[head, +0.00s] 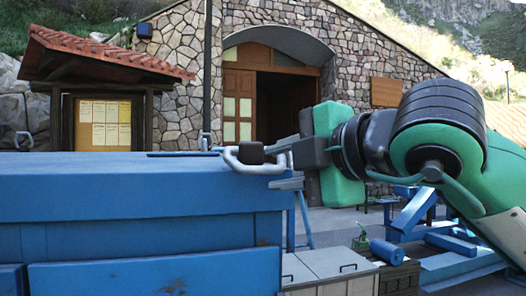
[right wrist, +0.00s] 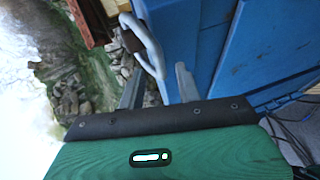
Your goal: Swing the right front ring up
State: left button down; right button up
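The right front ring (head: 236,163) is a pale grey metal loop at the right end of the blue case's top, next to a dark brown block (head: 250,153). It looks low and near level, not upright. It also shows in the right wrist view (right wrist: 153,52), just ahead of the fingers. My right gripper (head: 281,164) comes in from the right. Its two grey fingers are apart, and the right wrist view (right wrist: 159,88) shows a gap between them, with the ring's near end in line with it. I cannot tell whether they touch it. My left gripper is not in view.
The large blue case (head: 130,190) fills the lower left. Grey boxes (head: 330,264) and a blue stand (head: 412,215) are at the lower right. A stone building (head: 180,100) and notice board (head: 104,122) are behind.

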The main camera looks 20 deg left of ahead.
aim_at(267, 170)
jog(key=p+x, duration=0.1)
jog(key=x, duration=0.2)
jog(key=shift+w+a+r+p, duration=0.1)
jog(key=shift+w+a+p, duration=0.15)
jog(key=shift+a+p, duration=0.05)
jog(key=shift+w+a+f, duration=0.2)
jog(key=shift+a, duration=0.15)
grip_shut()
